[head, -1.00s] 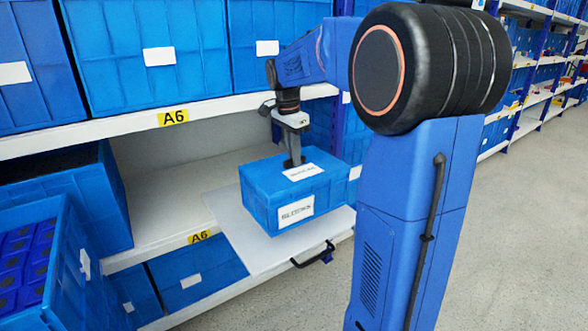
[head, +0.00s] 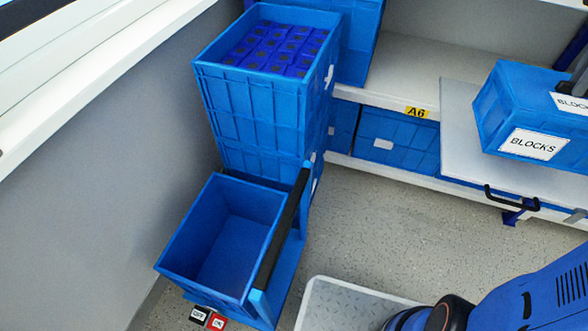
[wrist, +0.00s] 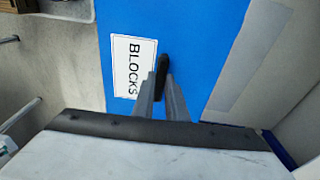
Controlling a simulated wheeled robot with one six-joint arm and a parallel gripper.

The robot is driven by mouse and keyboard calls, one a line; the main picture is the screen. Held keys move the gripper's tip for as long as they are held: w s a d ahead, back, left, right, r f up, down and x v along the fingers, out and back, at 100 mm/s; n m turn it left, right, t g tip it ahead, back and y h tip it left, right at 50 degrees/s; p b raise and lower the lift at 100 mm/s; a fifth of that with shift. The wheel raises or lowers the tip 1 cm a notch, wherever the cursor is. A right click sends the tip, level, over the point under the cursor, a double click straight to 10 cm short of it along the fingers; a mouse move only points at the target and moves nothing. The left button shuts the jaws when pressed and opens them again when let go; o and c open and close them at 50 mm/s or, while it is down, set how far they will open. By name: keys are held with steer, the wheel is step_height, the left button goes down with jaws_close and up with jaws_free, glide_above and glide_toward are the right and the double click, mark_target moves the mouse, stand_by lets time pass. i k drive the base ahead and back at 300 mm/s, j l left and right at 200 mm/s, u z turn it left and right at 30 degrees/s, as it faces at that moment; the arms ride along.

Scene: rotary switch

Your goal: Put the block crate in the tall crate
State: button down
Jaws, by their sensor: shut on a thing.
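The block crate (head: 520,108) is a closed blue box with white BLOCKS labels, at the right edge of the head view, partly cut off. It appears over the pale pull-out board; I cannot tell whether it touches it. In the wrist view the crate's blue top (wrist: 205,50) lies under my gripper (wrist: 163,72), whose fingers are shut on a dark grip on the lid. An open, empty blue crate (head: 225,240) stands low at the left centre of the head view, apart from the block crate. It looks like the tall crate.
Stacked blue crates (head: 255,105), the top one filled with dark blue parts, stand behind the empty crate. A black bar (head: 280,225) runs along its right side. The pull-out board (head: 455,150) has a black handle (head: 513,200). Grey floor (head: 385,235) lies between.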

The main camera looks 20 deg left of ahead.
mark_target(241, 260)
steer(key=k+u, duration=0.3)
steer(key=k+j+u, duration=0.1)
steer(key=k+u, duration=0.2)
steer(key=k+j+u, duration=0.25)
steer(key=j+u, duration=0.25)
steer(key=l+u, duration=0.1)
steer(key=u, duration=0.15)
steer(key=l+u, duration=0.6)
steer(key=l, duration=0.15)
steer(key=l+u, duration=0.35)
steer(key=k+l, duration=0.05)
steer(key=l, duration=0.05)
